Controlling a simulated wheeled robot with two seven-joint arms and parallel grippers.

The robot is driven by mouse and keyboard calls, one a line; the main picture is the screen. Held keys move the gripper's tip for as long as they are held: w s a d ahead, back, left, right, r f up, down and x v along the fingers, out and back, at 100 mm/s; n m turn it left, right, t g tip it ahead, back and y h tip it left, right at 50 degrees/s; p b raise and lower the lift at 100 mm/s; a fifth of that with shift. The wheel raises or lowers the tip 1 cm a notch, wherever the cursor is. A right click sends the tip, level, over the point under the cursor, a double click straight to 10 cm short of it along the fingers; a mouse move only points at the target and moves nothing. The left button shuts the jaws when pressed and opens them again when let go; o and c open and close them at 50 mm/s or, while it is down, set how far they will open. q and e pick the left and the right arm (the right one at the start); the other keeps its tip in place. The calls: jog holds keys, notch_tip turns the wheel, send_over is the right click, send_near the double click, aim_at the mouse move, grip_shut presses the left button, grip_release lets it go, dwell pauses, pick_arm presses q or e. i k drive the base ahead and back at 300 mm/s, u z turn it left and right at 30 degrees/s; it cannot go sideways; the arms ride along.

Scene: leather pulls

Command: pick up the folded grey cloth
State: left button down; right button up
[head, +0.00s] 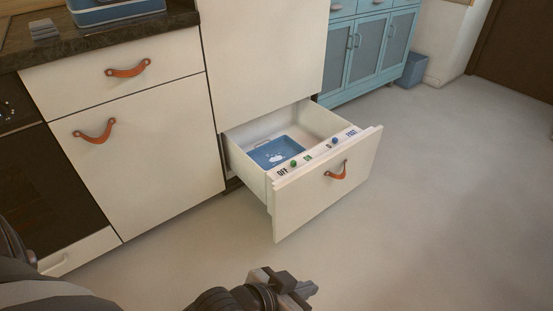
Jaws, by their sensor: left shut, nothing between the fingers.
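A small grey folded thing, which looks like the folded grey cloth (44,30), lies on the dark countertop (112,30) at the upper left in the head view. It is left of a blue container. My left gripper (309,289) is at the bottom middle, low in front of the open drawer and far from the cloth. Its fingers are shut with nothing between them. My right gripper is not in view.
A freezer-like drawer (330,186) stands pulled out, with a blue tray (262,154) holding small white pieces inside. A blue container (118,12) is on the counter. Cabinets with orange leather pulls line the left. The floor (440,200) at right is clear.

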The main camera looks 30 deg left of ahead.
aim_at(44, 29)
jog(key=u, duration=2.2)
